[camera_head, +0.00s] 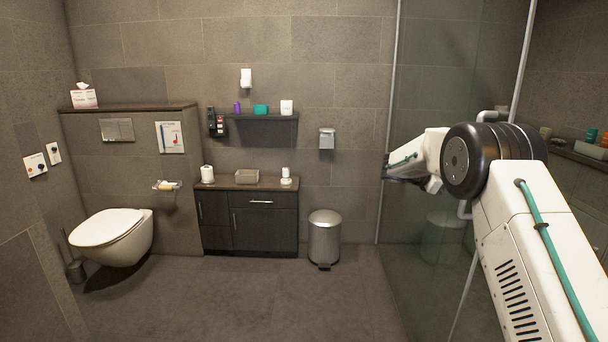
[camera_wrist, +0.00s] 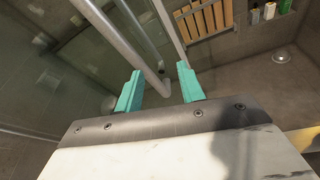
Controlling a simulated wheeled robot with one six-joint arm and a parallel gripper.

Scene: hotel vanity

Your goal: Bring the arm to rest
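My gripper (camera_wrist: 158,82) shows in the wrist view as two teal fingers with a clear gap between them. It is open, and I see nothing held. A metal bar (camera_wrist: 128,45) of the glass enclosure runs down to a bend between the fingers in that view; I cannot tell how far beyond the fingertips it is. In the head view my arm reaches from the lower right towards the glass panel (camera_head: 420,95). The gripper's fingers cannot be made out there.
A toilet (camera_head: 112,236) is at the left. The middle floor (camera_head: 240,300) is clear. In the wrist view a wooden slatted piece (camera_wrist: 203,20) is beyond the glass.

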